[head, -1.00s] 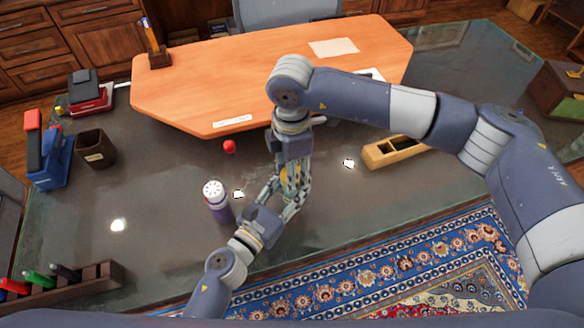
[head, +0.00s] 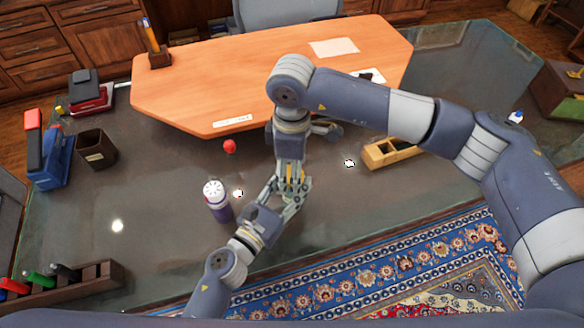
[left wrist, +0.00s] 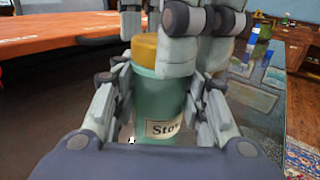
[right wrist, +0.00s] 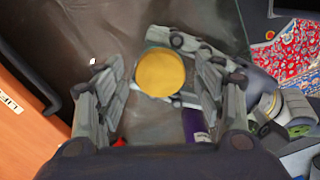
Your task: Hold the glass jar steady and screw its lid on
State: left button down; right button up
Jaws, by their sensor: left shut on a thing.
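The glass jar (left wrist: 160,105) is greenish, upright, with a cream label reading "Stow…" partly covered. My left gripper (head: 287,197) is shut around the jar's sides; its fingers flank the jar in the left wrist view (left wrist: 160,110). The yellow lid (left wrist: 145,50) sits at the top of the jar; whether it is threaded cannot be told. In the right wrist view the round lid (right wrist: 160,72) lies between the fingertips of my right gripper (right wrist: 158,75), with small gaps at its sides. The right gripper points down from above and looks open. In the head view the hands mostly hide the jar.
A purple can with a white top (head: 216,200) stands just left of the hands. A red ball (head: 229,146) lies behind it. A wooden block-like tool (head: 390,152) lies to the right. The orange desk board (head: 270,70) is behind.

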jog(key=shift+r, duration=2.25)
jog(key=shift+c, duration=0.4)
